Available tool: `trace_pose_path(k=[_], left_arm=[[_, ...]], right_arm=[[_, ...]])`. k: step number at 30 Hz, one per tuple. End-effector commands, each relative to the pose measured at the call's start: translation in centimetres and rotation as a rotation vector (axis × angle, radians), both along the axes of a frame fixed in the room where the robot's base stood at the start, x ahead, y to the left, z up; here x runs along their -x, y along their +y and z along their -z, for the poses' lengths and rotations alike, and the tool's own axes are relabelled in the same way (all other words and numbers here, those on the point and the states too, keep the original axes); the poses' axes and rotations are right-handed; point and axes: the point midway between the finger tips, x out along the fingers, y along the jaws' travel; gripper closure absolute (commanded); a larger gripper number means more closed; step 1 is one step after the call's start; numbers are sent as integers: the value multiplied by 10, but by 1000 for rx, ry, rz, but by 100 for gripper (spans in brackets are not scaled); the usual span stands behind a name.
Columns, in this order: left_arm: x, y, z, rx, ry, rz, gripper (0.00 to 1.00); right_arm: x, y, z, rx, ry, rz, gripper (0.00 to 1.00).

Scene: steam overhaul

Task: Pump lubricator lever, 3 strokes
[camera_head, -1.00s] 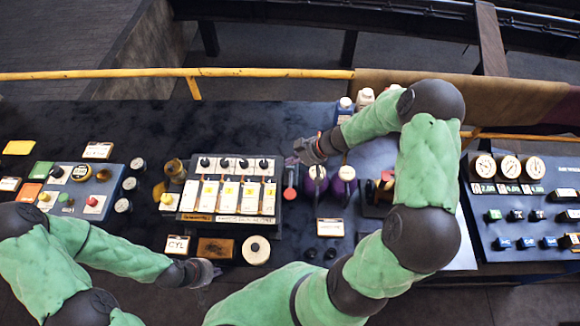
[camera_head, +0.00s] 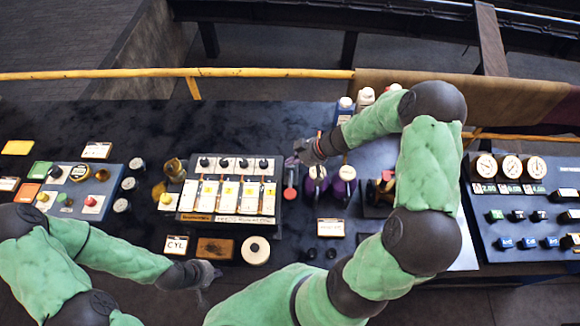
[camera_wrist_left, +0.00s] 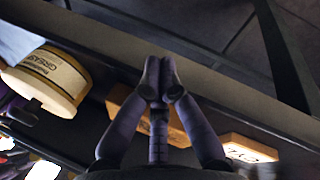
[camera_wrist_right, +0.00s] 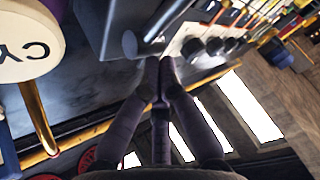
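The lubricator (camera_head: 228,219) is a dark box with a row of black knobs and pale lit panels on its front, mid-bench in the head view. Its lever (camera_head: 290,180), with a red end, stands at the box's right side. My right gripper (camera_head: 296,152) is close to the far end of the lever. In the right wrist view its fingers (camera_wrist_right: 160,64) are together beside a grey cylinder (camera_wrist_right: 130,44); I see nothing between them, and contact is unclear. My left gripper (camera_head: 212,277) is low, in front of the bench; its fingers (camera_wrist_left: 160,75) are together and empty.
Purple-topped cans (camera_head: 343,183) stand right of the lever. A round grease tin (camera_head: 256,250), a brown block (camera_head: 215,248) and a CYL label (camera_head: 176,245) lie in front of the lubricator. A gauge panel (camera_head: 530,215) is at right, and a yellow rail (camera_head: 120,74) runs behind.

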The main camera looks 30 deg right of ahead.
Motion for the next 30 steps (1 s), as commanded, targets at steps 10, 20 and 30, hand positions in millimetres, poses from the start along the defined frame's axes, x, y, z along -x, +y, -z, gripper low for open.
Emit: trace_pose_path(k=[10, 20, 30], left_arm=[[0, 0, 5, 0, 0, 0, 100], [0, 0, 9, 0, 0, 0, 100], [0, 0, 12, 0, 0, 0, 100]], right_arm=[[6, 4, 10, -3, 15, -3, 100], [9, 5, 15, -5, 21, -4, 100], [10, 5, 18, -4, 21, -5, 100]])
